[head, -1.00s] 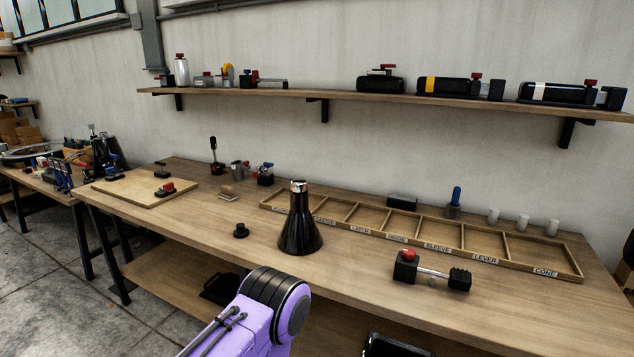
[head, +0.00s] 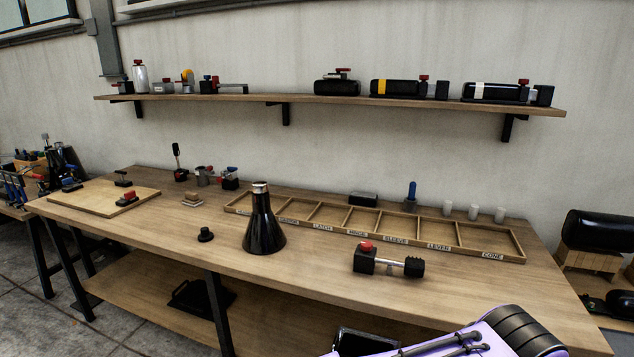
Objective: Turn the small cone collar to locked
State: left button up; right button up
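A small black cone (head: 264,232) stands upright on the workbench, left of centre and near its front edge. A silvery collar (head: 260,187) sits around its narrow top. The collar is too small here to tell whether it is locked. Another dark cone-shaped body (head: 65,167) stands on the far left bench, partly cut up by things around it. A purple and black link of one of my arms (head: 470,343) shows at the bottom right, well apart from the cone. Neither of my grippers is in view.
A labelled wooden tray (head: 520,258) lies along the back right of the workbench (head: 310,275). A black block with a red knob and a bar (head: 365,262) lies right of the cone. A shelf (head: 300,101) hangs above.

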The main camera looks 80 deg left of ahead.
aim_at(259, 186)
jog(key=z, duration=0.05)
jog(key=k, duration=1.1)
jog(key=u, duration=1.45)
